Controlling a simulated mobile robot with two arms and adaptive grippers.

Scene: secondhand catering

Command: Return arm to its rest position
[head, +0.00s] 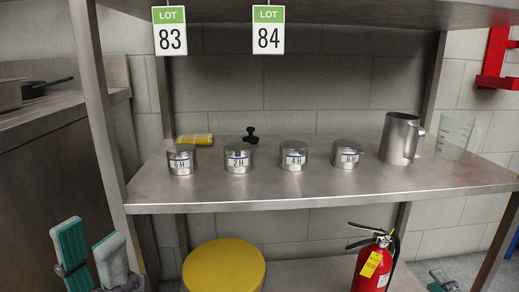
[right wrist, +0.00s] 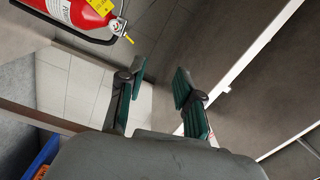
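My left gripper (head: 89,238) is at the lower left of the head view, in front of the shelf's left post. Its two teal-padded fingers point up and stand apart with nothing between them. My right gripper (right wrist: 160,75) shows in the right wrist view with its two fingers apart and nothing between them. Only a small part of it seems to show at the bottom right edge of the head view, below shelf height and right of the fire extinguisher.
A steel shelf (head: 320,196) holds several labelled tins, a metal jug (head: 401,139), a clear measuring jug (head: 455,136), a yellow packet (head: 194,139) and a black object (head: 250,135). Below are a yellow round lid (head: 224,266) and a red fire extinguisher (head: 374,265). A counter (head: 50,112) stands left.

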